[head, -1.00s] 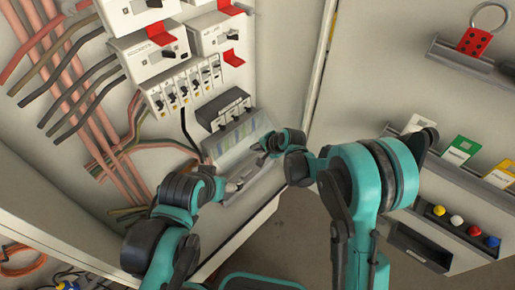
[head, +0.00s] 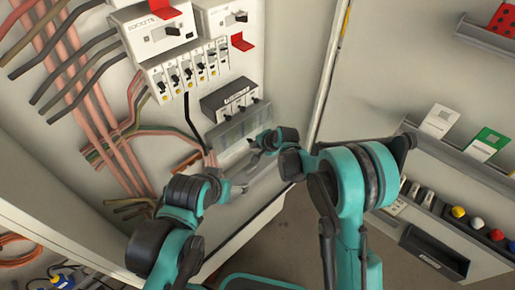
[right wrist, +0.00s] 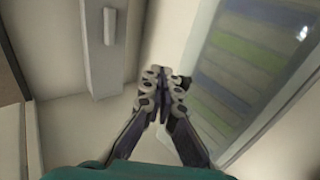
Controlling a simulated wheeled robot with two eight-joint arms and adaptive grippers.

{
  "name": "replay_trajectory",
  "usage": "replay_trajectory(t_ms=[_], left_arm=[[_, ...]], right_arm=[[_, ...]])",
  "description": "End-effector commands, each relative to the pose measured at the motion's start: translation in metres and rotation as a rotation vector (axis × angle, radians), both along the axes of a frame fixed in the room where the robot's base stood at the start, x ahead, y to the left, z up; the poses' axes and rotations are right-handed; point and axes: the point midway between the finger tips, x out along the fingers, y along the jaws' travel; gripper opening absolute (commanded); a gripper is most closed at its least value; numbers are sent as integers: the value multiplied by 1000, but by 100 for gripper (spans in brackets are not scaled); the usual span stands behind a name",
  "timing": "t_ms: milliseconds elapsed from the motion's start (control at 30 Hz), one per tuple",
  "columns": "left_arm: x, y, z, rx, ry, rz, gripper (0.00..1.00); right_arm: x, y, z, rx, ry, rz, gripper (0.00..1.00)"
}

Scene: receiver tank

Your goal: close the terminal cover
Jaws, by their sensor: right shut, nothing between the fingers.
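The clear terminal cover (head: 240,128) shows as a grey, see-through panel below the row of breakers in the cabinet. In the right wrist view the cover (right wrist: 262,65) fills the right side, with green, yellow and blue terminals showing through it. I cannot tell whether it sits flush. My right gripper (head: 260,140) is at the cover's lower right in the head view. In the right wrist view its fingers (right wrist: 163,90) are shut and empty, just left of the cover's edge. My left gripper (head: 242,182) is below the cover; its fingers are too small to read.
A black switch block (head: 229,98) sits just above the cover. Breakers (head: 190,68) and thick cables (head: 75,85) fill the cabinet's upper left. The cabinet's side edge (head: 328,75) runs at right. Beyond it are wall shelves with cards (head: 487,143) and coloured knobs (head: 477,223).

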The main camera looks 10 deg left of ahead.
Motion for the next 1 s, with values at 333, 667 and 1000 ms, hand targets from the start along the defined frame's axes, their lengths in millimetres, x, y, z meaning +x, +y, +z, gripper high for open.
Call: replay_trajectory(t_ms=[333,667,1000], left_arm=[[0,0,-4,0,0,0,81],[0,0,-4,0,0,0,81],[0,0,-7,0,0,0,81]], right_arm=[[5,7,-5,0,0,0,0],[5,7,-5,0,0,0,0],[3,-4,-5,-1,0,-1,0]])
